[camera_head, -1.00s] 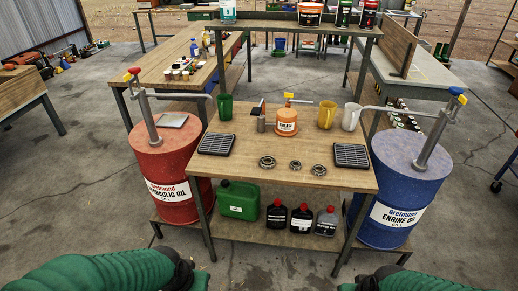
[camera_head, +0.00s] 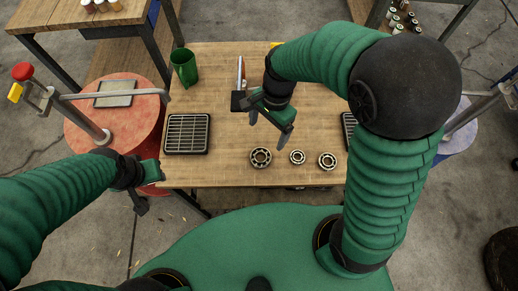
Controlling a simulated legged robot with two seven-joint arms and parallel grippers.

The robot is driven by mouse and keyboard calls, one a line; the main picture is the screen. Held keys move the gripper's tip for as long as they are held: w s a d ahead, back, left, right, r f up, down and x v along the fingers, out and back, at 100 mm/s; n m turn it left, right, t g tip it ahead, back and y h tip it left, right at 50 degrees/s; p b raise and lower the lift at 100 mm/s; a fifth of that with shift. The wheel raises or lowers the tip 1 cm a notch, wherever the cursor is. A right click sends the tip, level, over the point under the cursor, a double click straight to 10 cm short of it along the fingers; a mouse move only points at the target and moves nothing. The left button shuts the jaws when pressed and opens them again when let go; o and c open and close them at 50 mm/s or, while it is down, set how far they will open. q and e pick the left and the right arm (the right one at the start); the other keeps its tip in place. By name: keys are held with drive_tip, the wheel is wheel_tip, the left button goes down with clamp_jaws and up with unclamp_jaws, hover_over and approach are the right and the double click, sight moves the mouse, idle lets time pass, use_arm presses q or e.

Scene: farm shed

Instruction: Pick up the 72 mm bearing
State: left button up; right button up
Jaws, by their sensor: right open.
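Three ring-shaped metal bearings lie flat in a row near the front of the wooden table (camera_head: 222,83): a larger left bearing (camera_head: 252,161), a small middle bearing (camera_head: 297,157) and a mid-sized right bearing (camera_head: 327,161). No size marking is readable, so I cannot tell which is the 72 mm one. My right gripper (camera_head: 268,131) is open and empty, pointing down above the table, just behind the left and middle bearings and apart from them. My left gripper (camera_head: 140,207) hangs beside the table's front left corner; its finger state is unclear.
A black grille tray (camera_head: 187,134) lies left of the bearings; another (camera_head: 349,128) is partly hidden by my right arm. A green jug (camera_head: 184,68) stands at the back left. Red (camera_head: 112,128) and blue (camera_head: 458,139) drums with pumps flank the table.

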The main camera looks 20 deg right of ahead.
approach(260, 159)
drive_tip(key=shift+s+a+f+b, duration=0.1)
drive_tip(key=shift+s+f+b, duration=0.25)
drive_tip(key=shift+s, duration=0.15)
drive_tip(key=f, duration=0.6)
drive_tip(key=shift+w+a, duration=0.3)
drive_tip(key=shift+a, duration=0.05)
drive_tip(key=shift+c, duration=0.4)
drive_tip(key=c, duration=1.7)
